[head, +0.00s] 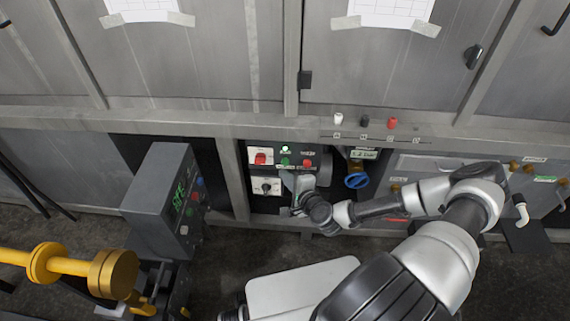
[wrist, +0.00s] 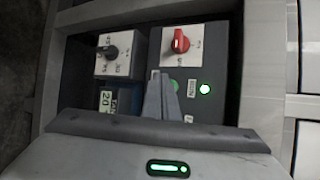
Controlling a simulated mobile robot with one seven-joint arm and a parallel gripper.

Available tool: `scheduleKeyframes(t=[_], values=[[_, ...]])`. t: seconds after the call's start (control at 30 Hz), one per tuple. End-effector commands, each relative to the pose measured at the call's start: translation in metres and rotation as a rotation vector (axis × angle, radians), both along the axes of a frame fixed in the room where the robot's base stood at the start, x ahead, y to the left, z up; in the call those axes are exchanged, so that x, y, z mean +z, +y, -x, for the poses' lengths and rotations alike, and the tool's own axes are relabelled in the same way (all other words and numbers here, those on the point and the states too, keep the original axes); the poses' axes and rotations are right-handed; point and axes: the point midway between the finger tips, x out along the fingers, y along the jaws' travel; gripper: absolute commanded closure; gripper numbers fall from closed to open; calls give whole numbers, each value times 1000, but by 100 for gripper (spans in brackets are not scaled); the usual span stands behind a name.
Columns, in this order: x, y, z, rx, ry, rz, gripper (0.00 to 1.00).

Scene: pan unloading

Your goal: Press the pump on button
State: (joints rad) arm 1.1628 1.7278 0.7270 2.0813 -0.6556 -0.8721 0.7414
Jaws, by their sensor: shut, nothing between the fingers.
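The control panel (head: 297,156) is in the lower opening of the steel machine. It carries a lit green lamp (head: 285,149), a green button (head: 285,162) below the lamp and a red button (head: 307,163) to the right. In the wrist view the lit lamp (wrist: 204,88) is clear, and the green button (wrist: 174,86) is partly hidden behind my fingers. My gripper (wrist: 156,74) is shut and empty, with its tips in front of the panel beside the green button. I cannot tell whether they touch it. The head view also shows my gripper (head: 291,176) close under the buttons.
A red rotary switch (wrist: 180,41) and a black dial (wrist: 111,51) sit near my fingertips. A blue valve handle (head: 356,181) is to the right of the panel. The frame bars edge the opening.

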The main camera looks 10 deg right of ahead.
Motion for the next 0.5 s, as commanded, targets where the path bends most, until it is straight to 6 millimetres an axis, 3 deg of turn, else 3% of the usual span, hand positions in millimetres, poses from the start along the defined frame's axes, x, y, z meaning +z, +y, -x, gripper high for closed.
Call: scheduleKeyframes(t=[0.3,0.5], values=[[0,10,31,1,1,-1,100],[1,13,40,0,0,-1,100]])
